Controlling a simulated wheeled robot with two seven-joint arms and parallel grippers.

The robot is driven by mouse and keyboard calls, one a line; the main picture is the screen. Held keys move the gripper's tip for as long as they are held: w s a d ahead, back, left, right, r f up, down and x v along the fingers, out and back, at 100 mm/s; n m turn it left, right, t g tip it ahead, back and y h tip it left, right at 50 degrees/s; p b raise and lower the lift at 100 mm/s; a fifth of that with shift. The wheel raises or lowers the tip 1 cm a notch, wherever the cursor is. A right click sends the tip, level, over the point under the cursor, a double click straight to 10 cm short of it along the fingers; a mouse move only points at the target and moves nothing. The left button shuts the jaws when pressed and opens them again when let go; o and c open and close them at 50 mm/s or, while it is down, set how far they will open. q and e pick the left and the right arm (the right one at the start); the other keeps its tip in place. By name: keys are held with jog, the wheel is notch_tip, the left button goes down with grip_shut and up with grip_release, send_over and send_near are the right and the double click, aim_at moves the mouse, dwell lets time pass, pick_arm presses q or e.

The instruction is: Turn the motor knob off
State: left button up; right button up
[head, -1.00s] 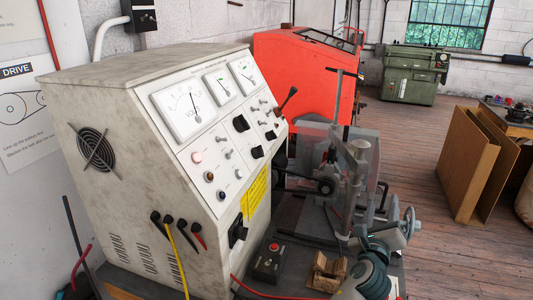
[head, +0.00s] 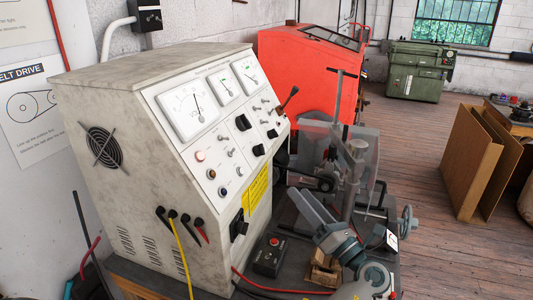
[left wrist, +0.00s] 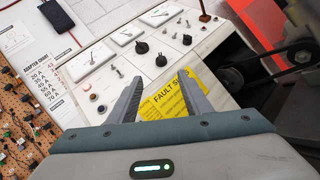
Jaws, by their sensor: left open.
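The grey test cabinet (head: 120,110) has a sloped white panel with several black knobs. One knob (head: 243,122) is under the meters, one (head: 272,134) is right of it, and one (head: 258,150) is lower. I cannot read which is labelled motor. The left wrist view shows the knobs too, an upper one (left wrist: 141,48) and a lower one (left wrist: 161,60). A larger black switch (head: 238,225) is on the lower front. My left gripper (head: 309,190) is open and empty, right of the cabinet, apart from the knobs. My right gripper is not in view.
A yellow fault notice (head: 256,192) is below the panel. A black box with a red button (head: 270,256) and a wooden block (head: 323,271) are on the bench. A clamp post (head: 352,175) and clear guard (head: 365,150) stand behind the gripper. Leads hang on the cabinet's front left.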

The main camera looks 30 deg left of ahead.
aim_at(264, 152)
pick_arm(q)
jog(key=shift+p+x, duration=3.45)
jog(key=shift+x, duration=5.25)
jog(key=shift+f, duration=0.1)
jog(key=c, duration=1.1)
jog(key=shift+o, duration=0.2)
